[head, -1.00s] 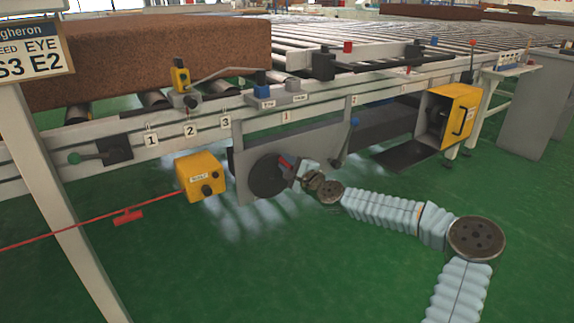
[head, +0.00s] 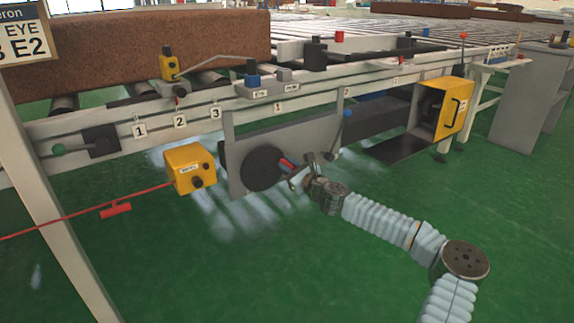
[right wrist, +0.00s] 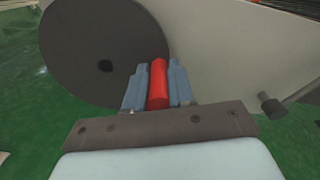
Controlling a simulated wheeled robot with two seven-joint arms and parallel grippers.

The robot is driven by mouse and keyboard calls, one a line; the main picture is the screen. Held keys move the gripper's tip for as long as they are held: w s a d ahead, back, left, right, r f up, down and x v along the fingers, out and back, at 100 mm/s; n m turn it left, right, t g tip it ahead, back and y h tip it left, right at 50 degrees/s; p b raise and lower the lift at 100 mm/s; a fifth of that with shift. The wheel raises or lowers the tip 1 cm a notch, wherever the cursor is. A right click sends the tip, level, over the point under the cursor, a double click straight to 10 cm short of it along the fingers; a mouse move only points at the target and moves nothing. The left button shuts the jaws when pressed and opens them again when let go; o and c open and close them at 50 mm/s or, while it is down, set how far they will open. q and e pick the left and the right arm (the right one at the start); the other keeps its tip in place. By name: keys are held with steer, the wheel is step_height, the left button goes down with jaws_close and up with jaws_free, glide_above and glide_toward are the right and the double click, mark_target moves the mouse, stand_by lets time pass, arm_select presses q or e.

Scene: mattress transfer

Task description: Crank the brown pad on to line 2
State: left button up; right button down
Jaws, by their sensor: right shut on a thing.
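The brown pad (head: 160,52) is a large block lying on the rollers at the left of the conveyor in the head view. A dark crank disc (head: 262,168) is on a grey plate below the conveyor rail. Its red handle (right wrist: 158,84) stands between the two fingers of my right gripper (right wrist: 157,85), which is shut on it in the right wrist view. In the head view my right gripper (head: 296,172) is at the right side of the disc. Line number plates 1 (head: 139,130), 2 (head: 180,121) and 3 (head: 215,112) are on the rail. My left gripper is not in view.
A yellow box (head: 191,168) with a red pull cord (head: 118,208) hangs left of the disc. A yellow housing (head: 441,105) and a grey cabinet (head: 530,98) stand to the right. A lever on a yellow-topped unit (head: 168,62) sits by the pad. Green floor in front is clear.

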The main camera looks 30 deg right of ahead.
steer(key=shift+d+f+m, duration=0.1)
steer(key=shift+f+m, duration=0.3)
steer(key=shift+m, duration=0.3)
steer(key=c, duration=1)
jaws_free()
steer(key=s, duration=0.4)
steer(key=s+p, duration=0.1)
steer(key=s, duration=0.4)
steer(key=s+d, duration=0.1)
steer(key=s, duration=0.3)
steer(key=shift+s, duration=0.4)
